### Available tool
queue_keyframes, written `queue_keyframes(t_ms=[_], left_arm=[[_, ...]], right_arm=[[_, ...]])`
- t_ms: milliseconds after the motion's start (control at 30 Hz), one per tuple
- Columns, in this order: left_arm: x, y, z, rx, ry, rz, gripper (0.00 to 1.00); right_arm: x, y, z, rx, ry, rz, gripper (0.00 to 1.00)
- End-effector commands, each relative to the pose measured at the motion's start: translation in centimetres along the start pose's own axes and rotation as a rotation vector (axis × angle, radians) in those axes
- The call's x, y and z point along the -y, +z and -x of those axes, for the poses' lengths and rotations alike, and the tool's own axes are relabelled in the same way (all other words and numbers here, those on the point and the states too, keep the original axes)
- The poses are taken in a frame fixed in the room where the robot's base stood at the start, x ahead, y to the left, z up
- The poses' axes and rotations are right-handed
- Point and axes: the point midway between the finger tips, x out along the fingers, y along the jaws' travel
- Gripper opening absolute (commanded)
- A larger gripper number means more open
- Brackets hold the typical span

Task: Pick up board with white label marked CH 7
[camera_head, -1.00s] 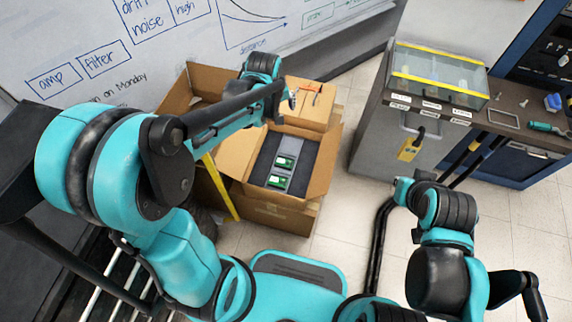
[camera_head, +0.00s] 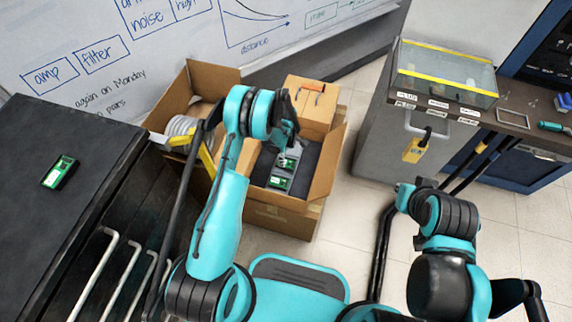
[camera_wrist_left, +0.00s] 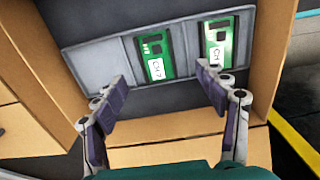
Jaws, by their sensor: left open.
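The green board with the white CH 7 label (camera_wrist_left: 155,54) lies in the middle slot of a grey rack in the left wrist view. A second green board (camera_wrist_left: 218,46) lies in the slot to its right; its label is only partly readable. My left gripper (camera_wrist_left: 165,88) is open and empty, its fingers spread below the CH 7 board, apart from it. In the head view the left gripper (camera_head: 287,148) hangs over an open carton (camera_head: 330,165) with green boards (camera_head: 279,183) inside; labels are too small to read there. I cannot see my right gripper.
Another green board (camera_head: 59,173) lies on a black tabletop (camera_head: 95,140) at the left. A second open carton (camera_head: 180,92) with a white coil stands behind. A glass-topped cabinet (camera_head: 447,75) stands at the right. Carton flaps surround the rack.

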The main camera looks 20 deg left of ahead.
Motion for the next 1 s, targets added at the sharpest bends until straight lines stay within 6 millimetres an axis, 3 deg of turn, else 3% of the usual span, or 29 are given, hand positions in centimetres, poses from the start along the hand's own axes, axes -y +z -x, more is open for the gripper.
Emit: queue_keyframes(t_ms=[433, 700, 733, 900, 1000], left_arm=[[-0.5, 0.0, -5.9, 0.0, 0.001, -0.003, 0.72], [-0.5, 0.0, -6.3, 0.0, 0.001, -0.003, 0.72], [-0.5, 0.0, -6.3, 0.0, 0.001, -0.003, 0.7], [-0.5, 0.0, -6.3, 0.0, 0.001, -0.003, 0.25], [-0.5, 0.0, -6.3, 0.0, 0.001, -0.003, 0.21]], right_arm=[[0.0, 1.9, -2.7, 0.0, 0.0, 0.0, 0.0], [0.0, 1.9, -2.7, 0.0, 0.0, 0.0, 0.0], [0.0, 1.9, -2.7, 0.0, 0.0, 0.0, 0.0], [0.0, 1.9, -2.7, 0.0, 0.0, 0.0, 0.0], [0.0, 1.9, -2.7, 0.0, 0.0, 0.0, 0.0]])
